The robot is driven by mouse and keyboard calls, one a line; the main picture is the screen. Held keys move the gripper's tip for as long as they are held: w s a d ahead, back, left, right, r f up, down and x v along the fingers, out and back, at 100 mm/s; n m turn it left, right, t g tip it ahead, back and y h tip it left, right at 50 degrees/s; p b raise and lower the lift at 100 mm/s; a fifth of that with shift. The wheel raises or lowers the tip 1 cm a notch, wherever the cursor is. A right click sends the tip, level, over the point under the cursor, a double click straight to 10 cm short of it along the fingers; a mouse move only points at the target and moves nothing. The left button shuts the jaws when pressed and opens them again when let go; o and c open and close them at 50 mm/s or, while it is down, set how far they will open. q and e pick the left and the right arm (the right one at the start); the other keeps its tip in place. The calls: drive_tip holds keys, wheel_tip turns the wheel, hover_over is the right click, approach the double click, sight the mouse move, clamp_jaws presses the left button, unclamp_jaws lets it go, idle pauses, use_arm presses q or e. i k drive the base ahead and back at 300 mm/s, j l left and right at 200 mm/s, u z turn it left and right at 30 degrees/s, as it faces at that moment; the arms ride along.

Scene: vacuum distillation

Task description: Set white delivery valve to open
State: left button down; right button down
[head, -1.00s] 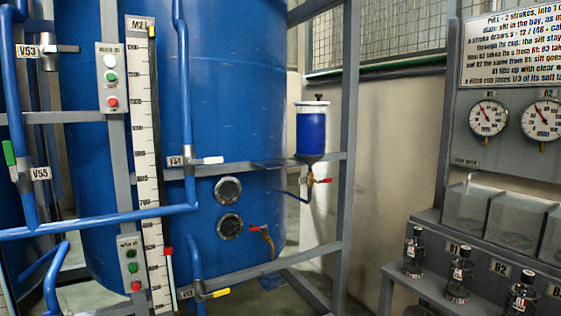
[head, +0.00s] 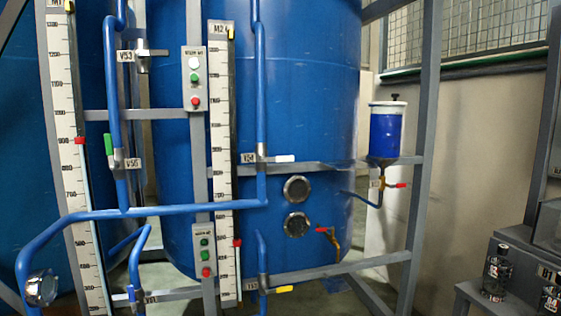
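The valve with a white lever (head: 284,158), labelled V54 or similar, sits on a vertical blue pipe in front of the large blue tank (head: 310,90). Its lever points right, across the pipe. A blue-lever valve (head: 131,293) is at lower left. Neither of my grippers is in view.
Two tall level scales, M1 (head: 75,180) and M2 (head: 221,110), and button boxes (head: 194,78) stand before the tanks. A blue cup (head: 386,134) with a red-lever tap hangs from the grey frame (head: 424,130). Black-capped bottles (head: 495,272) stand at lower right.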

sight(289, 158)
drive_tip(key=i+j+z, duration=0.2)
drive_tip(key=i, duration=0.35)
drive_tip(key=i+j+z, duration=0.2)
drive_tip(key=i+j, duration=0.25)
drive_tip(key=i, duration=0.1)
